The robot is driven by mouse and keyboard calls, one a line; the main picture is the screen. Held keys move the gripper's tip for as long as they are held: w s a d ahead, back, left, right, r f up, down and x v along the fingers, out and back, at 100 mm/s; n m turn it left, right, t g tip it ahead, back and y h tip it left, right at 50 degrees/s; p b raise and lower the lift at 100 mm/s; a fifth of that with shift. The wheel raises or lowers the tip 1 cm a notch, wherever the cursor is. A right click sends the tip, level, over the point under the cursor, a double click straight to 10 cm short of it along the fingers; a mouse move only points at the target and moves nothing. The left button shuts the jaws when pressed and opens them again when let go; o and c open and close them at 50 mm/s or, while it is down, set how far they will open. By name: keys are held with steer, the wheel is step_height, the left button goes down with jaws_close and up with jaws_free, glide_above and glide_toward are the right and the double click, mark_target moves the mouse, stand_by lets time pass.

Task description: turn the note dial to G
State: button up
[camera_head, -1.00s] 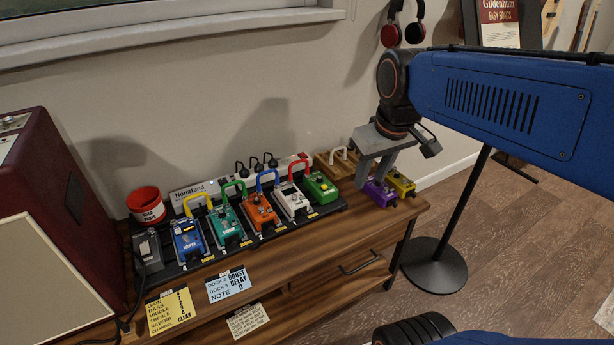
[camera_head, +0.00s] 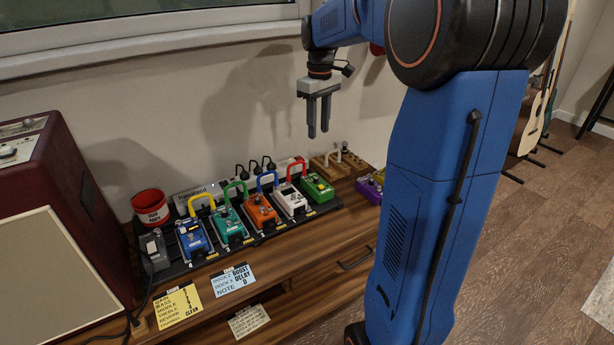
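No dial marked as the note dial can be made out. Small knobs show on the pedals and on a wooden block (camera_head: 352,166) at the right end of the pedal row, but their markings are too small to read. A blue card (camera_head: 232,281) on the bench front has a "NOTE" line with a letter that looks like D. My gripper (camera_head: 318,134) points down, with a gap between its two fingers and nothing in it. In the picture it hangs above the white pedal and green pedal, left of the wooden block, clear of them.
Several pedals with coloured handles stand on a black board, including a blue pedal (camera_head: 193,238), an orange pedal (camera_head: 261,212) and a white pedal (camera_head: 292,201). A red cup (camera_head: 151,208) and a dark red amplifier (camera_head: 60,190) are at left. My arm hides the bench's right end.

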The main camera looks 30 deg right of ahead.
mark_target(316, 178)
steer(key=f, duration=1.7)
steer(key=shift+w+f, duration=0.2)
steer(key=shift+f, duration=0.1)
steer(key=shift+c, duration=0.4)
jaws_close()
